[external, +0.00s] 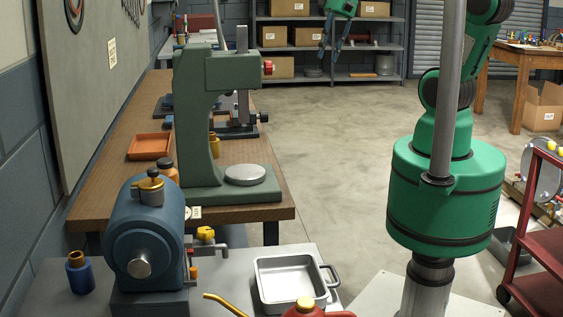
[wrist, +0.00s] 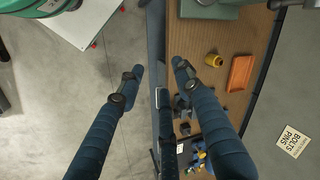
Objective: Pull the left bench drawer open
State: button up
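My gripper (external: 330,62) hangs in front of the back shelves in the external view, fingers pointing down and apart. In the wrist view my gripper (wrist: 158,68) is open and empty, one finger over the floor, the other over the bench top. The bench (wrist: 205,65) has its front edge running between the fingers. A pale bar-like handle (wrist: 162,98) shows on that front, between the fingers and seemingly below them; contact cannot be seen. Which drawer it belongs to, and the drawer outlines, I cannot tell. In the external view the bench (external: 112,190) hides its drawer fronts.
A green press (external: 188,120) stands on the bench's near end. The floor (external: 320,140) beside the bench is clear. A red cart (external: 540,245) stands at the right.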

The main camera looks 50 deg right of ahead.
jog(key=w+d+f+m+t+y+b, duration=0.15)
jog(key=w+d+f+y, duration=0.3)
jog(key=w+f, duration=0.55)
jog(key=w+d+f+m+y+b, duration=0.1)
jog(key=w+d+f+m+y, duration=0.15)
jog(key=w+d+f, duration=0.65)
jog(key=d+f+m+t, duration=0.2)
jog(key=d+f+t, duration=0.2)
jog(key=f, duration=0.9)
jog(key=w+d+f+m+t+b, duration=0.1)
jog(key=d+f+t, duration=0.3)
jog(key=f, duration=0.9)
jog(key=shift+d+f+m, duration=0.25)
jog(key=shift+d+m, duration=0.55)
jog(key=shift+d, duration=0.2)
jog(key=shift+w+a, duration=0.1)
jog(key=shift+a, duration=0.05)
jog(key=b+x, duration=0.2)
jog(key=x, duration=1.1)
jog(key=shift+a, duration=0.3)
jog(key=shift+w+r, duration=0.1)
jog(key=shift+c, duration=0.5)
